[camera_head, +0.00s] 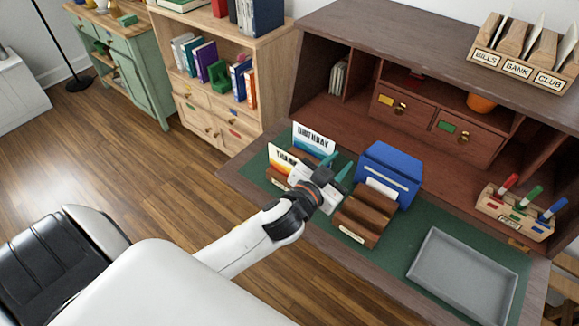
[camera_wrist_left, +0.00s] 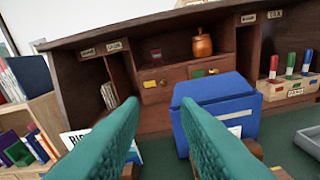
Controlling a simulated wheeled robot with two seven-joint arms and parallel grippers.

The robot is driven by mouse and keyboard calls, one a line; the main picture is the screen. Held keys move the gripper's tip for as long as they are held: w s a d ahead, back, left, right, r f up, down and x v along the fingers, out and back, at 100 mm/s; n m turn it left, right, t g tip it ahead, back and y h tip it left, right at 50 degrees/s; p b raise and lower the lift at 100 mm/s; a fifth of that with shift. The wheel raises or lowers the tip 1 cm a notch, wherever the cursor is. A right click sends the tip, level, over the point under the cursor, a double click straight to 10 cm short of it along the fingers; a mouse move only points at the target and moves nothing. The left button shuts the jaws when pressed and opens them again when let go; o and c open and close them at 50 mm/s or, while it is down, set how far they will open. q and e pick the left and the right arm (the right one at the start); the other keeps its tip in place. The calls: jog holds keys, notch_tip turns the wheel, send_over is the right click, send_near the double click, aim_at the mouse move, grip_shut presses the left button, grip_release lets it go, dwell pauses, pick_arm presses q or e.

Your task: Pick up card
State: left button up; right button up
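A birthday card (camera_head: 313,140) stands upright on the desk, and a card marked "THANK" (camera_head: 281,158) stands in front of it to the left. Part of a white card lettered "BI" shows behind the left finger in the left wrist view (camera_wrist_left: 72,140). My left gripper (camera_head: 339,165) has teal fingers. It is over the desk, just right of the cards and left of the blue holder (camera_head: 392,165). In the left wrist view the fingers (camera_wrist_left: 160,108) are apart with nothing between them. My wrist hides the lower parts of the cards. My right gripper is out of view.
A brown wooden rack (camera_head: 362,218) stands right of my gripper. Desk drawers (camera_head: 402,104) stand behind. A bookcase (camera_head: 275,45) is at back left.

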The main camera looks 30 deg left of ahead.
pick_arm(q)
jog(key=w+d+r+m+h, duration=0.2)
jog(key=d+r+m+h, duration=0.8)
jog(key=r+h, duration=0.15)
jog(key=m+g+y, duration=0.6)
jog(key=g+y, duration=0.7)
jog(key=g, duration=0.4)
send_over(289, 162)
notch_tip(289, 162, down, 10)
notch_tip(289, 162, down, 11)
jog(key=p, duration=0.2)
jog(key=shift+w+r+p, duration=0.1)
jog(key=shift+p, duration=0.3)
jog(key=shift+f, duration=0.45)
grip_shut()
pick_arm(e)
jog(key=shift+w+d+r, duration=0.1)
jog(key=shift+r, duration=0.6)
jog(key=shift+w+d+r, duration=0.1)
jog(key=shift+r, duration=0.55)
